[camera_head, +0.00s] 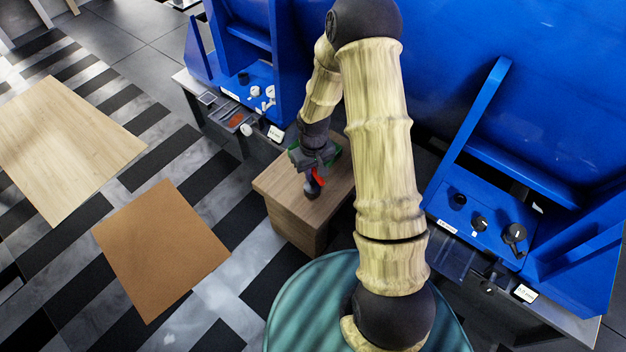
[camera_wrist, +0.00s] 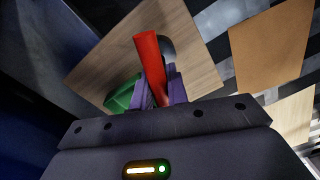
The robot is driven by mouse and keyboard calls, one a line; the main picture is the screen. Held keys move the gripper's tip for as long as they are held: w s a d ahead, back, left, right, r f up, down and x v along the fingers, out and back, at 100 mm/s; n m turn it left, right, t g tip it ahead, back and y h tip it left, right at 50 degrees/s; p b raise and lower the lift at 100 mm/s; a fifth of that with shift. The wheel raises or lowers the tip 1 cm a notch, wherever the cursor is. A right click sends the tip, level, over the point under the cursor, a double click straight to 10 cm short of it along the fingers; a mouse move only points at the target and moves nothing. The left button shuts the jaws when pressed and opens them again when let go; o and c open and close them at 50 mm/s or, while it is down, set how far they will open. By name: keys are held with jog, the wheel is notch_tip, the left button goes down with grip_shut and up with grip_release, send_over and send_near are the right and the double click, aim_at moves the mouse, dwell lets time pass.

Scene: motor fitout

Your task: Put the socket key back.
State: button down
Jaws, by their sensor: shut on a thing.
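A red bar (camera_wrist: 150,62), likely the handle of the socket key, stands between the two purple fingers of my gripper (camera_wrist: 160,90) in the wrist view. The fingers are shut on it. In the head view my gripper (camera_head: 314,160) is over the wooden cabinet top (camera_head: 283,183), with the red part (camera_head: 318,176) below it. A dark rounded end shows under the red part; I cannot tell if it touches the wood. A green thing (camera_wrist: 122,96) lies beside the fingers in the wrist view, partly hidden by them. The key's lower end is mostly hidden.
Blue machines with knobs (camera_head: 480,222) stand at the back and right. A ledge with small trays (camera_head: 232,118) lies left of the cabinet. A teal round surface (camera_head: 310,300) is in front. A brown mat (camera_head: 160,248) and a pale wooden panel (camera_head: 65,145) are at left.

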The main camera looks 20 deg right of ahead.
aim_at(313, 187)
jog(key=shift+f+b, duration=0.7)
jog(key=shift+f, duration=1.1)
jog(key=shift+f, duration=0.15)
jog(key=c, duration=1.4)
grip_release()
jog(key=shift+o, duration=0.2)
notch_tip(313, 187, up, 12)
jog(key=p, duration=0.4)
jog(key=shift+d+r, duration=0.1)
jog(key=shift+r, duration=0.1)
